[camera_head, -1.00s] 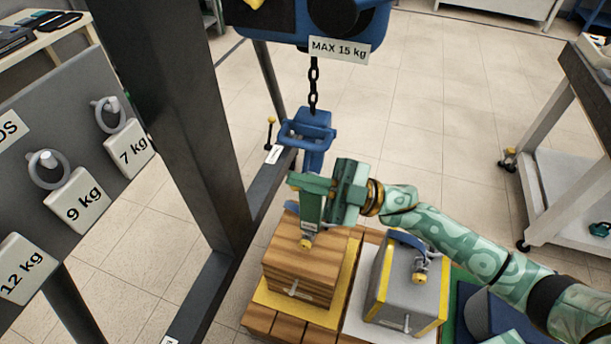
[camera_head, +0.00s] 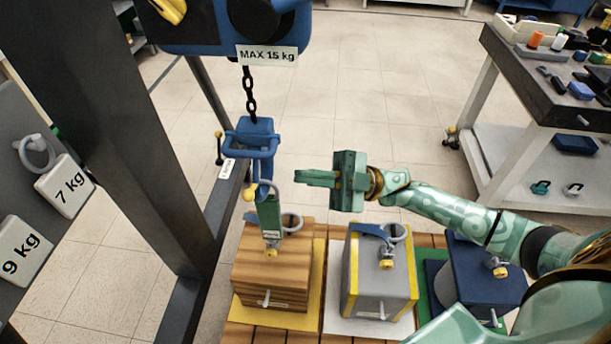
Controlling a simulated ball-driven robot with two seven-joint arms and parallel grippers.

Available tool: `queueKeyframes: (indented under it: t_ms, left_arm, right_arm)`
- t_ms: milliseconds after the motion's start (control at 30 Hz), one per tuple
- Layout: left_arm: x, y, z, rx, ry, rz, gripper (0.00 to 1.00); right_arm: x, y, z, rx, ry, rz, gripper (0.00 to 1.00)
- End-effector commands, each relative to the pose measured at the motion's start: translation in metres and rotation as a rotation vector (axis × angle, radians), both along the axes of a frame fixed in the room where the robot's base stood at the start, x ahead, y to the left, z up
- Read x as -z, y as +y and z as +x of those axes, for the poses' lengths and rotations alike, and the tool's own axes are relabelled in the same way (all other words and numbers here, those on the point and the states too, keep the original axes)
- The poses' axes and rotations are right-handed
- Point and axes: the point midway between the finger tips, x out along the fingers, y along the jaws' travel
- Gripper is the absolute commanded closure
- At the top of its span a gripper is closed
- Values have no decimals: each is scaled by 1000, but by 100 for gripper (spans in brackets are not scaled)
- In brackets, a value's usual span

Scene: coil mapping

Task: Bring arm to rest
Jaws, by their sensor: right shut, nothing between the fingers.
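My right gripper (camera_head: 318,178) is shut and empty. It hangs in the air to the right of the hoist's blue hook block (camera_head: 250,140), apart from it, with floor behind it. My right arm (camera_head: 450,208) reaches in from the right. The blue hook block hangs on a black chain under the hoist (camera_head: 215,25). A grey shackle with a green tag (camera_head: 270,215) hangs below the hook block, above the wooden crate (camera_head: 272,270). My left gripper does not show.
A grey box with yellow edges (camera_head: 382,285) and a dark blue box (camera_head: 478,275) stand beside the crate on a pallet. A dark frame post (camera_head: 150,140) and a board with weight tags (camera_head: 65,185) stand at left. A tool cart (camera_head: 545,85) stands at right.

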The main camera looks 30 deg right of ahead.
Motion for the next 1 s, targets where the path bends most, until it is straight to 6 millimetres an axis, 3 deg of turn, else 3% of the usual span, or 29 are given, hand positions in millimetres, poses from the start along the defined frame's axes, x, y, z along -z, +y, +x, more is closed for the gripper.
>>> queueKeyframes:
  t_ms: [300,367,433,467,567,667,700,767,800,867,967,1000]
  left_arm:
    - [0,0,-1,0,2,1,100]
    - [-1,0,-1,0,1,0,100]
    - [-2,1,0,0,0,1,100]
    - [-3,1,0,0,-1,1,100]
    - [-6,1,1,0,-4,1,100]
    - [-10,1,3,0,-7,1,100]
    - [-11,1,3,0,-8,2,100]
    - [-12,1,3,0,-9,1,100]
    - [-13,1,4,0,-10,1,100]
    - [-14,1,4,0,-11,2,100]
    - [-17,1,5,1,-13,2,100]
    - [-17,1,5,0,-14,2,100]
  right_arm:
    - [3,0,2,11,6,-1,100]
    - [12,-2,7,49,30,-4,100]
    - [36,-8,19,143,89,-11,100]
    - [51,-12,25,200,128,-18,100]
    - [124,-33,41,428,306,-64,100]
    - [212,-58,32,650,525,-143,100]
    - [247,-67,20,725,615,-181,100]
    - [296,-78,-3,822,747,-239,100]
    - [326,-84,-23,876,836,-281,100]
    - [369,-91,-58,949,966,-347,100]
    - [430,-96,-128,1040,1183,-464,100]
    - [450,-96,-160,1066,1269,-513,100]
